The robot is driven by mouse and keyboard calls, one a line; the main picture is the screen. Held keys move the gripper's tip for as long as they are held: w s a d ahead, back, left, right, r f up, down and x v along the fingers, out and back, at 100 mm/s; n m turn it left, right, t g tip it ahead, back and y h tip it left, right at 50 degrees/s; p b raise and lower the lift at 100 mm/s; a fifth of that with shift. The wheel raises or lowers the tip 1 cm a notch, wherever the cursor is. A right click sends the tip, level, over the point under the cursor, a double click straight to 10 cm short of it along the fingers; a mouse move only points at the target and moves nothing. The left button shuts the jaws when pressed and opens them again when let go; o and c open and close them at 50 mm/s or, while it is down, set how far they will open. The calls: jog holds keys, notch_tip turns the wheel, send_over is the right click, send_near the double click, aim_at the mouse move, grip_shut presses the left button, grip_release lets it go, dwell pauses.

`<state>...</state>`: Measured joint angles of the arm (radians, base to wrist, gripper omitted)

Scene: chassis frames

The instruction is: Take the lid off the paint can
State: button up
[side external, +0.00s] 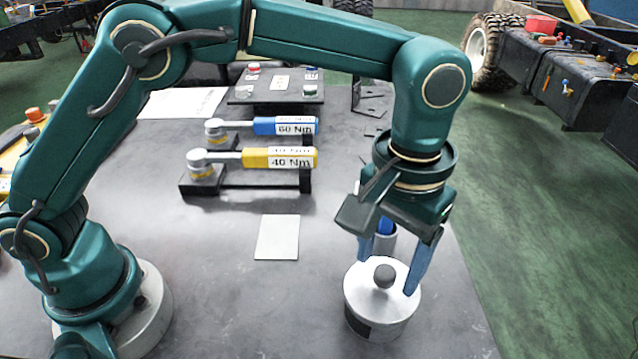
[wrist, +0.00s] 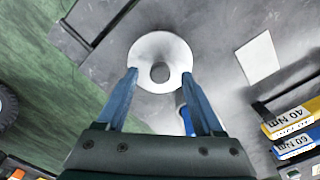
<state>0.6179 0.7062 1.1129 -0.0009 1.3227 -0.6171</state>
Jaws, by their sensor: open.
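The paint can (side external: 381,314) stands upright at the front right of the table. Its pale round lid (side external: 363,283) is on top, with a dark round knob (side external: 384,275) in the middle. My gripper (side external: 389,268) is open above the can, with its blue fingers pointing down and spread apart. In the wrist view the lid (wrist: 173,47) and its knob (wrist: 160,72) lie just beyond and between the open fingertips (wrist: 160,76). I cannot tell whether a fingertip touches the lid.
A grey cup with something blue (side external: 385,238) stands close behind the can. A white card (side external: 277,237) lies left of it. Yellow (side external: 280,158) and blue (side external: 285,126) torque wrenches rest on stands farther back. The table's right edge is near the can.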

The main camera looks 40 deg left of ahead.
jog(key=shift+f, duration=1.25)
grip_shut()
jog(key=shift+r, duration=0.15)
